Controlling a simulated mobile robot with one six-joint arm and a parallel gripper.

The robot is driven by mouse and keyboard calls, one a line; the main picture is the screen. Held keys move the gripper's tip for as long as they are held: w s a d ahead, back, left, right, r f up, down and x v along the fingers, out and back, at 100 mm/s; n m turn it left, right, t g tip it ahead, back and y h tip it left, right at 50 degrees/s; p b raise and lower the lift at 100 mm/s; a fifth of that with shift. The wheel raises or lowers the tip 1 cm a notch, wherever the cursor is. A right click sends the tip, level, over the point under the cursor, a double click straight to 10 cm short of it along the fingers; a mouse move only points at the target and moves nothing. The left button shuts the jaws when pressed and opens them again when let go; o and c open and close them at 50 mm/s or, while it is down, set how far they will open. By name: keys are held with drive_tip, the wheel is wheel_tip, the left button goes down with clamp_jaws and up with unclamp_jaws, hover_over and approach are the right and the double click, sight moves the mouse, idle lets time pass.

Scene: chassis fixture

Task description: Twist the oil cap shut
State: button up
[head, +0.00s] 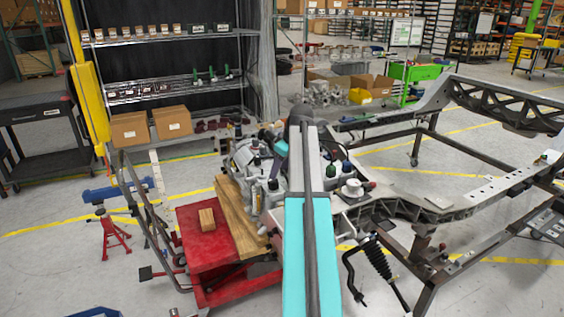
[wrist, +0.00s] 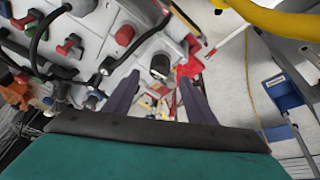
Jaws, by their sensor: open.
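My gripper (wrist: 160,80) is open in the wrist view, its two dark fingers spread apart with nothing held between them. A dark round cap (wrist: 160,65) with a pale body shows between and just beyond the fingertips; it looks like the oil cap, but I cannot be sure. I cannot tell whether the fingers touch it or how far it is screwed in. A red cap (wrist: 124,35) sits on the pale engine casting to its left. In the head view my arm hides the gripper, and the engine (head: 262,165) shows partly behind it.
The engine sits by a red stand (head: 205,240) with a wooden block (head: 207,219). A metal chassis frame (head: 440,205) fills the right side. Hoses and several coloured fittings crowd the left of the wrist view. A yellow bar (wrist: 275,18) crosses its upper right.

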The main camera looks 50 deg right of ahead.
sight(274, 182)
drive_tip(key=shift+p+x, duration=0.6)
drive_tip(key=shift+x, duration=3.4)
drive_tip(key=c, duration=1.3)
drive_tip(key=shift+a+m+h+p, duration=0.15)
drive_tip(key=shift+m+h, duration=0.25)
drive_tip(key=shift+m, duration=0.6)
drive_tip(key=shift+a+m+h+p, duration=0.1)
drive_tip(key=shift+m+h+p, duration=0.25)
drive_tip(key=shift+m, duration=0.65)
drive_tip(key=shift+g, duration=0.3)
drive_tip(key=shift+m+h, duration=0.25)
drive_tip(key=shift+m, duration=0.45)
drive_tip(key=shift+w+m+g+h+p, duration=0.1)
drive_tip(key=shift+m+g+h+p, duration=0.3)
drive_tip(key=shift+m, duration=0.9)
drive_tip(key=shift+w+a+f+m+g+h+p, duration=0.15)
drive_tip(key=shift+m+g+h, duration=0.15)
drive_tip(key=shift+m, duration=0.7)
drive_tip(key=shift+s+r+m+g+h+p, duration=0.1)
drive_tip(key=shift+m+g+h+p, duration=0.15)
drive_tip(key=shift+m, duration=0.75)
